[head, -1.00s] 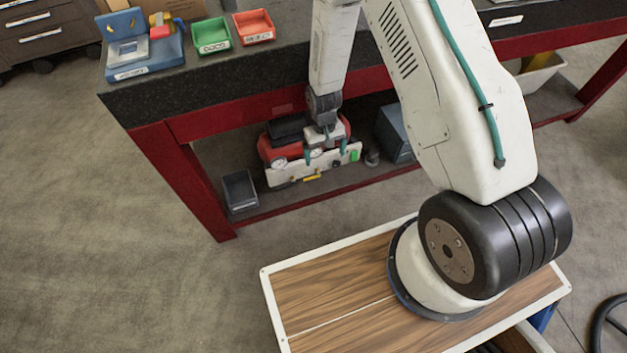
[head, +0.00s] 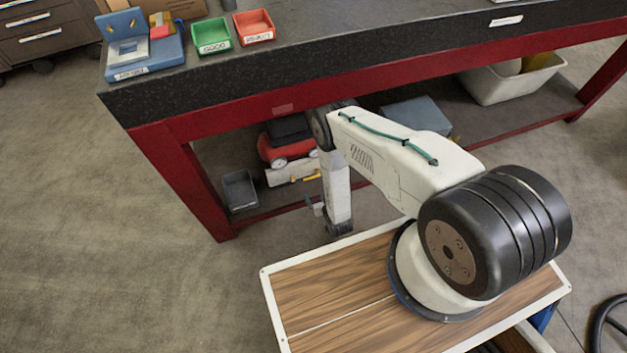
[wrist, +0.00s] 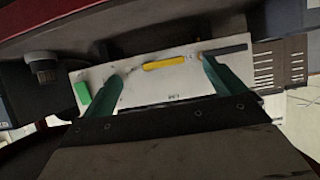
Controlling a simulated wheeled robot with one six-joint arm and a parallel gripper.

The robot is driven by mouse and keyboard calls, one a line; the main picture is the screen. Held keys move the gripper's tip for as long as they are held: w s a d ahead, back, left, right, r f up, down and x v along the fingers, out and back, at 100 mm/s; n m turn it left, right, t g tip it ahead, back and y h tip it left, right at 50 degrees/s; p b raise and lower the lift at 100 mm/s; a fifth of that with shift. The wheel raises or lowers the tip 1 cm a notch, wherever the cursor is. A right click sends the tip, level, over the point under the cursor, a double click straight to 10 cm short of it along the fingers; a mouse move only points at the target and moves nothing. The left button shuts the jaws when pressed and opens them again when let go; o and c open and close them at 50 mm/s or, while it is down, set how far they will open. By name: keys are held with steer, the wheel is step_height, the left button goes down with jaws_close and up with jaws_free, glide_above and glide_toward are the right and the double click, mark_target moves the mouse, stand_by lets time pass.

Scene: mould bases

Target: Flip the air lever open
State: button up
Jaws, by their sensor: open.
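A yellow lever (head: 306,178) sits on a white panel (head: 280,177) on the bench's lower shelf. In the wrist view the yellow lever (wrist: 164,63) lies roughly lengthwise along the white panel (wrist: 140,90), between a green block (wrist: 82,95) and a dark bar (wrist: 226,51). My gripper (wrist: 160,80) is open, its two teal fingers apart on either side of the lever in the picture. Whether they touch the panel cannot be told. In the head view my arm hides the panel's right part, and only a bit of the gripper (head: 318,208) shows.
A red machine (head: 288,146) stands behind the panel under the bench top (head: 350,60). A dark grey bin (head: 239,190) is at the left of the shelf, a blue-grey box (head: 417,113) at the right. The bench's red front rail runs above my wrist. Floor in front is clear at left.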

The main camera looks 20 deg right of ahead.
mark_target(312, 177)
steer(key=shift+t, duration=0.6)
steer(key=w, duration=0.5)
steer(key=w+f, duration=0.1)
steer(key=w, duration=0.2)
steer(key=shift+w, duration=0.2)
steer(key=c, duration=1.4)
steer(key=shift+o, duration=0.2)
